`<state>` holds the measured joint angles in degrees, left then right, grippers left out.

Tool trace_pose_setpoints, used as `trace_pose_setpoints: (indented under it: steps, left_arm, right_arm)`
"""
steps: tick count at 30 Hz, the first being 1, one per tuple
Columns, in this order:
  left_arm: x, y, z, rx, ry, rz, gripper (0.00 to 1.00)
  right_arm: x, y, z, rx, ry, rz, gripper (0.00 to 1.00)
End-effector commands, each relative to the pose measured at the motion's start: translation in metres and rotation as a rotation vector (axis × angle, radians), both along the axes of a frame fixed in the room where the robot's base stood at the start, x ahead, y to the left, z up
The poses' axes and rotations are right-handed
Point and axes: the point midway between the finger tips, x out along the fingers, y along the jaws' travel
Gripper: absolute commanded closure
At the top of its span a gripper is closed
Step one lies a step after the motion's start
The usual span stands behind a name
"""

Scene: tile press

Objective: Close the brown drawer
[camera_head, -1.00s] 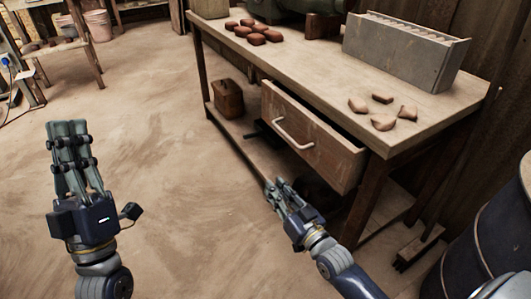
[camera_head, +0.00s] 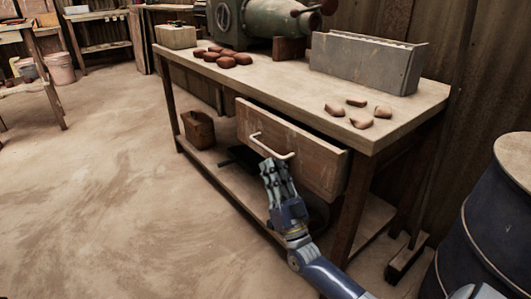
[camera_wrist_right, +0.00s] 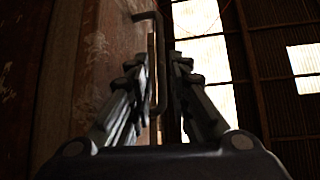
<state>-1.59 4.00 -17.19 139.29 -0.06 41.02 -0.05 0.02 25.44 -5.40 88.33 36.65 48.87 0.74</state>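The brown drawer (camera_head: 295,145) is under the workbench top and stands partly pulled out, with its front ahead of the bench edge. Its pale bar handle (camera_head: 268,150) is on the drawer front. My right gripper (camera_head: 272,168) is just in front of the drawer, with its fingertips at or just below the handle. In the right wrist view its two fingers (camera_wrist_right: 160,85) are spread apart, with the handle (camera_wrist_right: 163,40) showing between them. I cannot tell whether they touch it. My left gripper is out of view.
A wooden box (camera_head: 199,130) sits on the lower shelf. A blue barrel (camera_head: 490,235) stands at right.

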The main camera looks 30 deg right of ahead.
Motion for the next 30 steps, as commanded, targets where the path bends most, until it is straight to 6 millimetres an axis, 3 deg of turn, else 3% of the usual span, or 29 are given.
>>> trace_pose_setpoints:
  steps: [9, 21, 24, 30]
  left_arm:
    - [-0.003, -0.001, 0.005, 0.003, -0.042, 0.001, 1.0]
    - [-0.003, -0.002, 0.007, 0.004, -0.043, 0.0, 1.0]
    - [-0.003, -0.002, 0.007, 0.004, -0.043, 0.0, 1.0]
    - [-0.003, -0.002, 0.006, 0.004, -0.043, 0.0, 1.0]
  right_arm:
    - [0.035, -0.005, 0.033, -0.001, -0.002, 0.0, 0.82]
    - [0.042, -0.005, 0.04, 0.0, 0.002, 0.0, 0.82]
    - [0.042, -0.005, 0.04, 0.0, 0.002, 0.0, 1.0]
    - [0.042, -0.006, 0.039, 0.0, 0.002, 0.0, 1.0]
